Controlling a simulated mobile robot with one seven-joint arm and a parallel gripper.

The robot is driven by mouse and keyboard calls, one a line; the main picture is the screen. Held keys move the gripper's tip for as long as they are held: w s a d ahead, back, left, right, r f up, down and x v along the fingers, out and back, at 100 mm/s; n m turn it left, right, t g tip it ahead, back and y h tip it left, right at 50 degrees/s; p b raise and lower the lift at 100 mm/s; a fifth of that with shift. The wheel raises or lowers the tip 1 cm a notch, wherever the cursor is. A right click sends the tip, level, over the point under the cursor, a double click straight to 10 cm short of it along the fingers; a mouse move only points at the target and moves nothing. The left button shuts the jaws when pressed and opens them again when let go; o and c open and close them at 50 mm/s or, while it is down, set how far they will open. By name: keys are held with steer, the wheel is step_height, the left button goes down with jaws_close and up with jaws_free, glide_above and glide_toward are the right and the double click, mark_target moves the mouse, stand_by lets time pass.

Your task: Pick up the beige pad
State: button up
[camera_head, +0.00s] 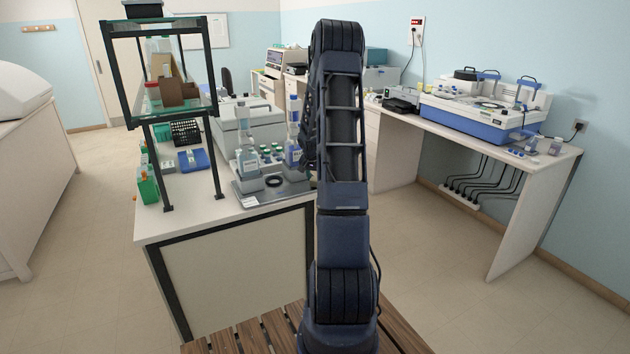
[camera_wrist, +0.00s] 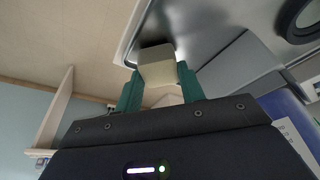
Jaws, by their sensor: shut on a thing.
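In the wrist view, the beige pad (camera_wrist: 157,62) is a small pale block between the two teal fingers of my gripper (camera_wrist: 160,74). The fingers are shut on it from both sides. The pad is close to the rim of a grey metal tray (camera_wrist: 198,22); I cannot tell whether it touches the tray. In the head view my own arm hides the gripper and the pad.
In the head view, the metal tray (camera_head: 247,201) on the white bench (camera_head: 185,222) carries bottles (camera_head: 248,164) and small vials. A dark-framed shelf (camera_head: 213,75) stands to the left. A side bench (camera_head: 540,160) at right holds a blue-white machine (camera_head: 465,123).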

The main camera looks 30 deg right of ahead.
steer(key=s+r, duration=0.1)
steer(key=s, duration=1.7)
